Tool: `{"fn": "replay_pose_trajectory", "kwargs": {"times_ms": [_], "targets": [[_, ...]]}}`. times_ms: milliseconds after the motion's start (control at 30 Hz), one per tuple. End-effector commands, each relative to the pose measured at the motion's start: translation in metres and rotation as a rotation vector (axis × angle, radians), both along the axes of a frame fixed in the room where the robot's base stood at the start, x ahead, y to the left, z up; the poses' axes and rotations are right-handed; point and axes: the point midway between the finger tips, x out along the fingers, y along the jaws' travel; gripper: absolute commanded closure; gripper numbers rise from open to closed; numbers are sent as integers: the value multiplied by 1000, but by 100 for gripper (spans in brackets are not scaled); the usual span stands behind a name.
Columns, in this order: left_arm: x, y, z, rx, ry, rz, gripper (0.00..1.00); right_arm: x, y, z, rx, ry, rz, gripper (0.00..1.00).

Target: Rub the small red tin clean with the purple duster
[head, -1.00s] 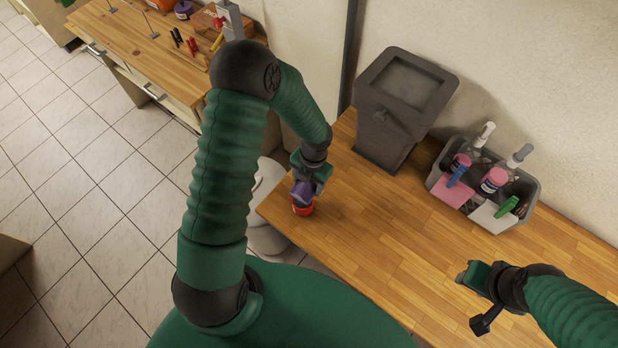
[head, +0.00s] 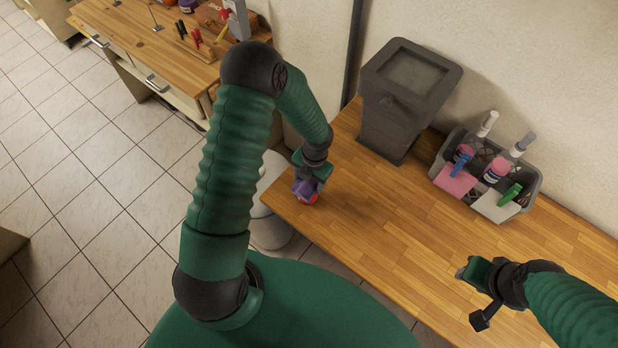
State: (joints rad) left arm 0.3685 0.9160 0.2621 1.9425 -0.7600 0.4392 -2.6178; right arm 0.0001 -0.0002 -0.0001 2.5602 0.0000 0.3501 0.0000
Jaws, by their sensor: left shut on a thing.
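The small red tin (head: 313,200) stands on the wooden table near its left corner, mostly hidden. The purple duster (head: 302,188) is in my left gripper (head: 305,183), which is shut on it and points down at the tin. The duster covers most of the tin and appears to touch it, leaving a little red showing at its right. My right gripper (head: 475,295) is over the right front part of the table with its jaws apart and nothing between them.
A dark grey bin (head: 405,100) stands at the table's back edge. A grey caddy (head: 527,205) with bottles, a pink cloth and brushes stands right of it. The middle of the table (head: 400,235) is clear. Another wooden workbench (head: 135,45) with tools is at upper left.

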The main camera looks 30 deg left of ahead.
Motion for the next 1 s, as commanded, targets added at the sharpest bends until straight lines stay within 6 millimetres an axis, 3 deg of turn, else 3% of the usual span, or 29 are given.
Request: {"fn": "replay_pose_trajectory", "kwargs": {"times_ms": [1000], "targets": [[2, 1, -10, -1, 1, 1, 69, 0, 0, -5, 0, 0, 0, 64]]}}
